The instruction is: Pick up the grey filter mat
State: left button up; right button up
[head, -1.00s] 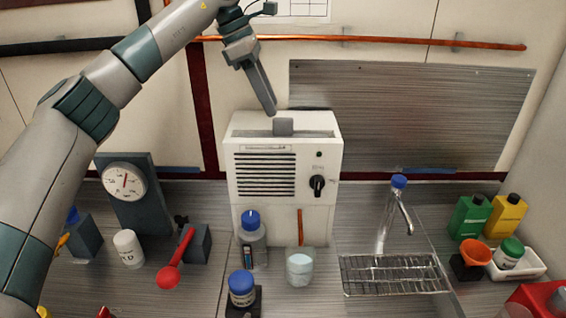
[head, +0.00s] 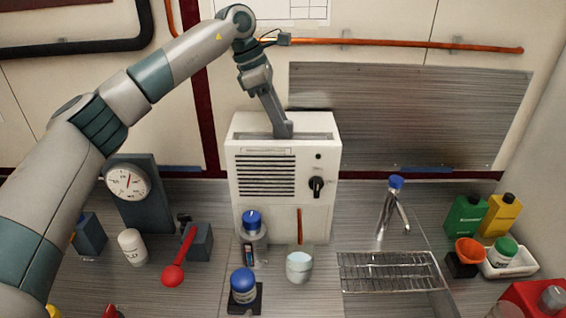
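A white boxy unit (head: 322,217) with a vent grille and a black knob stands against the back wall. A long slot (head: 248,136) runs along its top. My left gripper (head: 284,133) points down into the right half of this slot, where the grey filter mat's upstanding end was visible before. The fingers now cover that end, so I cannot see the mat apart from them, or whether they are closed on it. My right gripper is not in view.
A wire rack (head: 390,272) and bottles (head: 466,216) are at right. An orange pipe (head: 430,46) crosses the wall above.

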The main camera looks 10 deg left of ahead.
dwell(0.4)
pick_arm(q)
grip_shut()
jog(key=shift+r, duration=0.15)
